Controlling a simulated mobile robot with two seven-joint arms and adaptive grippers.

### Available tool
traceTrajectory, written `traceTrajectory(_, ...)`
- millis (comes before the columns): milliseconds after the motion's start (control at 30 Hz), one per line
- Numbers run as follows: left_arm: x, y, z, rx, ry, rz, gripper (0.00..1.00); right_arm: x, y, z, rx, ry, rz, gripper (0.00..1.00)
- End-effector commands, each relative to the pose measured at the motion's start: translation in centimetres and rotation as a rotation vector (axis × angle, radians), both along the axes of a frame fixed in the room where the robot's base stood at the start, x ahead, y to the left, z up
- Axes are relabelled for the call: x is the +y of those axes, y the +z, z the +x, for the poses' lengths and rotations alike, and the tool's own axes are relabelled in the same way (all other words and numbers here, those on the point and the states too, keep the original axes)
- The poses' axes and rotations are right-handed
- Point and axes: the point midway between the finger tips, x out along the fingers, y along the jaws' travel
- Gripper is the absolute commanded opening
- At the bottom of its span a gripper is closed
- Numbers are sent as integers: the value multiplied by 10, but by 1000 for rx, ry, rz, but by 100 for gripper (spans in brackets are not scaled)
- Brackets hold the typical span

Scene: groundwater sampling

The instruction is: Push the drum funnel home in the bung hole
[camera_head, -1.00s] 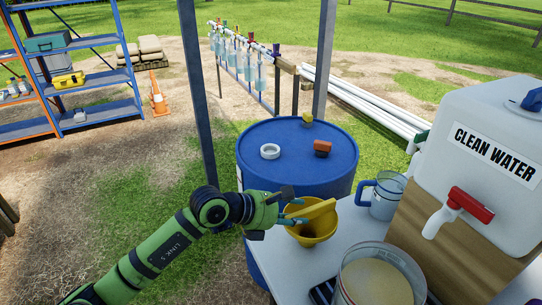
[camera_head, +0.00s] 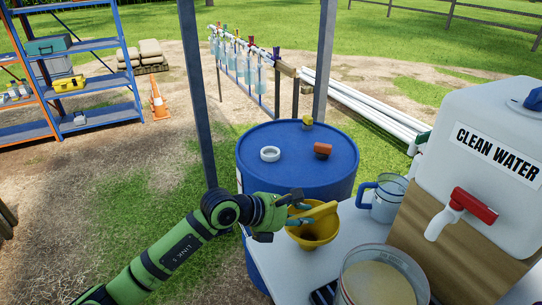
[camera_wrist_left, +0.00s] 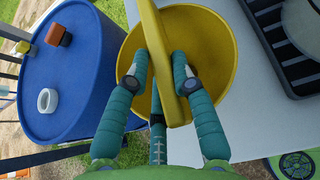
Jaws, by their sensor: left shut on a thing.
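The yellow drum funnel (camera_head: 316,234) is at the left edge of the white table, in front of the drum. My left gripper (camera_head: 303,212) has its teal fingers on either side of the raised yellow bar across the funnel's mouth, shut on it. The wrist view shows the funnel (camera_wrist_left: 206,47) and the fingers (camera_wrist_left: 164,80) pinching this bar. The funnel's spout is hidden, and I cannot tell whether it touches the table. The blue drum (camera_head: 298,182) stands behind, with a white ring (camera_head: 270,154) on its top, perhaps around the bung hole. My right gripper is not in view.
An orange-brown cap (camera_head: 322,150) and a yellow fitting (camera_head: 307,121) are on the drum top. A grey post (camera_head: 198,100) rises left of the drum. A blue-handled jug (camera_head: 386,197), a clear container (camera_head: 382,280) and a water tank (camera_head: 485,140) stand at right.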

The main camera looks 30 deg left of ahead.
Motion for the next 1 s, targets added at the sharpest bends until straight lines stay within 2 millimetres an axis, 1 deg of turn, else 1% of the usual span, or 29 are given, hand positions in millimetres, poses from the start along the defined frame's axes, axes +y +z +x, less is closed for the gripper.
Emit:
traceTrajectory(33, 0, 6, 0, -4, 0, 0, 0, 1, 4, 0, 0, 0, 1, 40)
traceTrajectory(200, 0, 20, 0, -4, 0, 0, 0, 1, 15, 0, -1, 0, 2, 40)
traceTrajectory(800, -1, 67, 1, -5, 0, -1, 0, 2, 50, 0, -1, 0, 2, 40)
traceTrajectory(900, -1, 71, 1, -3, 0, -1, 0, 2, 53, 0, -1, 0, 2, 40)
traceTrajectory(1000, -1, 70, 1, -2, 0, -2, 0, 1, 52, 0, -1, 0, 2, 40)
